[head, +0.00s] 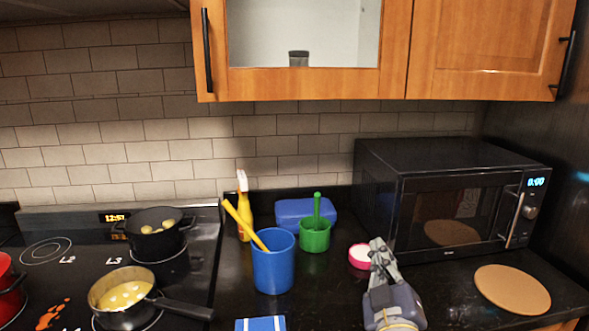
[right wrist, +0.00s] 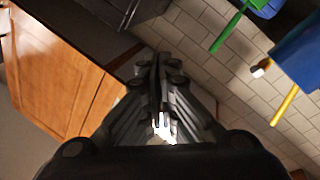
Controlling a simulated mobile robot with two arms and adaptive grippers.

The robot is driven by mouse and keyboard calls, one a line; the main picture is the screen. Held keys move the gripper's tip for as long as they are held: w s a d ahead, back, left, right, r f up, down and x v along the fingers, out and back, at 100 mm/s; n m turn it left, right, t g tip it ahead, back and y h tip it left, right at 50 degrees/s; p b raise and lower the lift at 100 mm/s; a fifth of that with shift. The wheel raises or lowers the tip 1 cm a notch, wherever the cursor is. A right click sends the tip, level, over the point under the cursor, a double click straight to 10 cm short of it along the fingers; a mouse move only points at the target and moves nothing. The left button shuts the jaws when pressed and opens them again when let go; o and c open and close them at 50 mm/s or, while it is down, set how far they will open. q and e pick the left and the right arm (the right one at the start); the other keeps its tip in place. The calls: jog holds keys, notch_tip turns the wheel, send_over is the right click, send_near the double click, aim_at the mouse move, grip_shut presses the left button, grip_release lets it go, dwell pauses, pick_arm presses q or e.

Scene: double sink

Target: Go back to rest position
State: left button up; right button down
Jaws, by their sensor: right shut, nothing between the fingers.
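My right gripper (head: 378,250) shows at the lower right of the head view, raised over the counter in front of the microwave. Its fingers are together with nothing between them. In the right wrist view its closed fingers (right wrist: 158,75) point up the middle of the picture. It appears close to a small pink and white round container (head: 360,256), which it partly overlaps in the head view; I cannot tell whether they touch. My left gripper is not in either view.
A black microwave (head: 450,205) stands at the right, with a round brown board (head: 512,289) before it. A blue cup (head: 273,262), a green cup (head: 315,236) and a yellow bottle (head: 244,212) stand mid-counter. Pots (head: 126,303) sit on the stove. Wooden cabinets (head: 480,50) hang above.

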jog(key=s+d+f+g, duration=0.1)
jog(key=f, duration=0.3)
jog(key=s+d+f+m+g, duration=0.1)
jog(key=s+f+g, duration=0.1)
jog(key=f, duration=0.2)
jog(key=s+d+f+m+g, duration=0.1)
jog(key=s+f+g, duration=0.1)
jog(key=f, duration=0.2)
jog(key=shift+d+f+h, duration=0.3)
jog(key=shift+f+h, duration=0.05)
jog(key=shift+h, duration=0.05)
jog(key=s+f+m+g+y, duration=0.1)
jog(key=s+f+g, duration=0.5)
jog(key=s+f, duration=0.6)
jog(key=s+f+m+g+y, duration=0.15)
jog(key=s+f+g, duration=0.6)
jog(key=s, duration=0.85)
notch_tip(320, 180, down, 26)
jog(key=s+d+f, duration=0.3)
jog(key=s+f, duration=1.4)
jog(key=shift+s+f+n+g, duration=0.15)
jog(key=shift+s+n+g, duration=0.2)
